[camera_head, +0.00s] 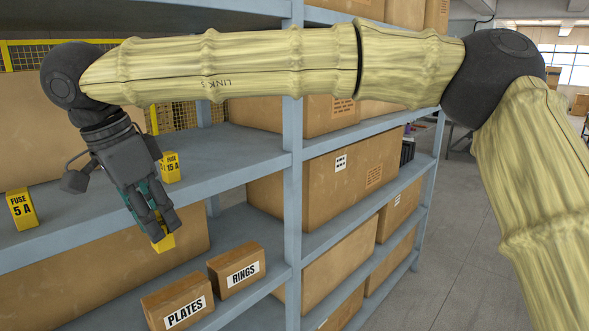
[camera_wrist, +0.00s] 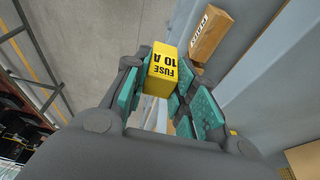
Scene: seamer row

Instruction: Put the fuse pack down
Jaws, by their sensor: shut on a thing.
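My gripper (camera_head: 157,226) points down and is shut on a yellow fuse pack (camera_head: 164,243). In the wrist view the pack (camera_wrist: 162,72) reads FUSE 10 A and sits between the teal finger pads. In the head view the fingers hide most of it. The pack appears in front of the middle shelf's front edge, held in the air. A yellow FUSE 5 A pack (camera_head: 21,209) stands on that shelf (camera_head: 75,205) at the left. A yellow FUSE 15 A pack (camera_head: 171,167) stands on it just right of my gripper.
The shelf between the two standing packs looks clear. On the lower shelf are a PLATES box (camera_head: 178,304) and a RINGS box (camera_head: 236,269). A blue-grey upright (camera_head: 292,160) stands to the right, with large cartons (camera_head: 340,185) beyond. Open floor (camera_head: 455,230) lies at the right.

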